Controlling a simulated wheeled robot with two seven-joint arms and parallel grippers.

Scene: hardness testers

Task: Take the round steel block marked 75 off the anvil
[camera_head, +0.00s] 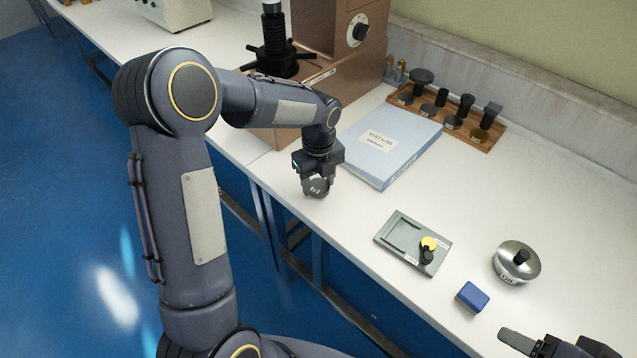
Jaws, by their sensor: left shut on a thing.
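My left gripper (317,186) is shut on a small round steel block (318,189), held over the white bench near its front edge. The fingers cover part of the block, and its mark is too small to read. The block is clear of the anvil. The brown hardness tester (318,28) stands behind, with its black spindle and handwheel (280,60); the anvil top is at or beyond the upper picture edge. My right gripper (520,345) shows only partly at the lower right corner, and its jaw opening cannot be made out.
A blue binder (392,140) lies right of the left gripper. A wooden rack (480,135) holds several dark fittings. A grey-green tray (395,240) with a yellow-topped piece, a blue box (472,297) and a round metal oil can (516,262) stand nearer. Bare bench lies between binder and tray.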

